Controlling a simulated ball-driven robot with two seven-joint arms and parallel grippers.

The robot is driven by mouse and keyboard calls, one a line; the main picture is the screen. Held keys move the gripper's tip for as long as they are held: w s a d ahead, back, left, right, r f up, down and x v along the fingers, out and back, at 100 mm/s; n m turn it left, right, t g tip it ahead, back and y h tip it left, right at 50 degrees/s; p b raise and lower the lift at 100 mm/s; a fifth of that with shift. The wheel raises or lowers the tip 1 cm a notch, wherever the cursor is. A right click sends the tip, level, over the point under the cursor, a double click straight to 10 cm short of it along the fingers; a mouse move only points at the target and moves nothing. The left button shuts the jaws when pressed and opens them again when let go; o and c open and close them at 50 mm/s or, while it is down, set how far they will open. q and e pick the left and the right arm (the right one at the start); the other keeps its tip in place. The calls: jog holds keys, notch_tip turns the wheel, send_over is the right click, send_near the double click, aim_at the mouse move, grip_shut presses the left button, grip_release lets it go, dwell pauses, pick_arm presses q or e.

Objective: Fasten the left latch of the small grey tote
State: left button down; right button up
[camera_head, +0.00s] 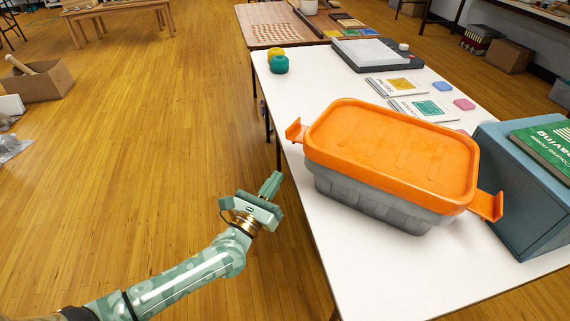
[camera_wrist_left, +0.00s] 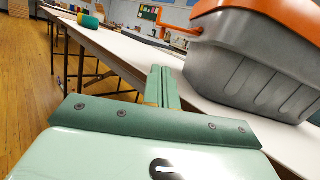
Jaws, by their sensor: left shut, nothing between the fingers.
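The small grey tote (camera_head: 372,202) stands on the white table with an orange lid (camera_head: 390,150) on it. The left latch (camera_head: 296,130) is an orange tab that sticks outward from the lid's left end, swung up and away from the tote wall. The right latch (camera_head: 487,206) also sticks outward at the other end. My left gripper (camera_head: 271,184) is shut and empty, left of the tote and beside the table edge, apart from the latch. In the left wrist view its fingers (camera_wrist_left: 162,86) are together, with the tote (camera_wrist_left: 245,70) to their right. My right gripper is not in view.
A blue-grey box (camera_head: 515,190) with a green book (camera_head: 548,146) stands close to the tote's right end. Yarn balls (camera_head: 279,64), booklets (camera_head: 395,86) and a paper trimmer (camera_head: 372,54) lie farther back on the white table (camera_head: 350,270). The floor to the left is open.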

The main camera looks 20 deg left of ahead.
aim_at(291, 168)
pick_arm(q)
jog(key=b+x, duration=0.1)
jog(key=x, duration=0.7)
jog(key=shift+w+b, duration=0.15)
jog(key=shift+b, duration=0.2)
jog(key=shift+w+r, duration=0.15)
jog(key=shift+w, duration=0.35)
